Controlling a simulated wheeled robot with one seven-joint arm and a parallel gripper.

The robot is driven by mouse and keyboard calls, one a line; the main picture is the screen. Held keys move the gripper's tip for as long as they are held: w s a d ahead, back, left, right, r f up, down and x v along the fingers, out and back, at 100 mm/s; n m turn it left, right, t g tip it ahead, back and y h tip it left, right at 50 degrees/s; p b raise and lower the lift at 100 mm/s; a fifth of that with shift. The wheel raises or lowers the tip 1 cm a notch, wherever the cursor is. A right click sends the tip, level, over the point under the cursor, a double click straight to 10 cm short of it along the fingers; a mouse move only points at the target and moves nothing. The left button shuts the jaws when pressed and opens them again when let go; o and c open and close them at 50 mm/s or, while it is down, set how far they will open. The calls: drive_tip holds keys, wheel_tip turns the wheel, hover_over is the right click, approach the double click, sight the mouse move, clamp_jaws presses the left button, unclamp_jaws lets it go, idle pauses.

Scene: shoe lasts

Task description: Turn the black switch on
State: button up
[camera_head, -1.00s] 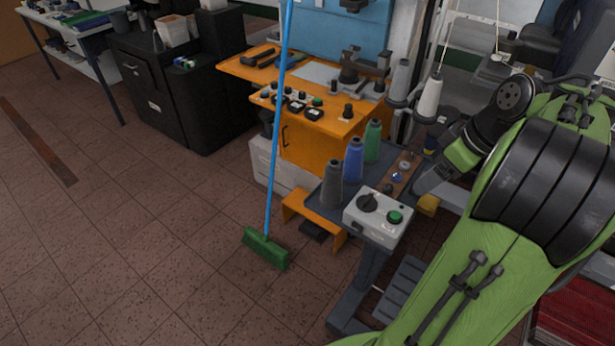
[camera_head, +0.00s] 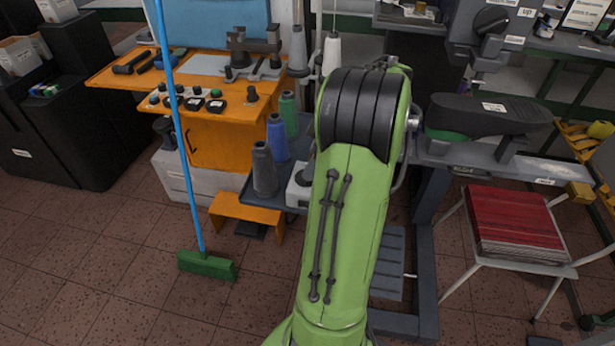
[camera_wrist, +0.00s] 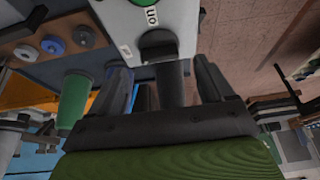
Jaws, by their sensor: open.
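The black switch (camera_wrist: 158,43) is a dark knob on a light grey control box (camera_wrist: 178,18), at the top centre of the wrist view. An "ON" label sits beside it, and part of a green button (camera_wrist: 143,2) shows at the top edge. My gripper (camera_wrist: 161,72) is open, its two dark fingers pointing toward the box with the switch just past and between their tips. I cannot tell whether they touch it. In the head view only a sliver of the control box (camera_head: 298,190) shows left of my arm; the switch and my gripper are hidden there.
Thread cones in grey (camera_head: 264,170), blue (camera_head: 277,138) and green (camera_head: 288,115) stand close left of the control box. An orange bench (camera_head: 215,140) is behind them. A blue-handled broom (camera_head: 207,264) stands at left. A stool with a red stack (camera_head: 512,222) is at right.

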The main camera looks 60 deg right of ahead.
drive_tip(key=b+x, duration=0.1)
drive_tip(key=x, duration=0.3)
drive_tip(key=shift+r, duration=0.1)
drive_tip(key=c, duration=1)
drive_tip(key=shift+c, duration=0.2)
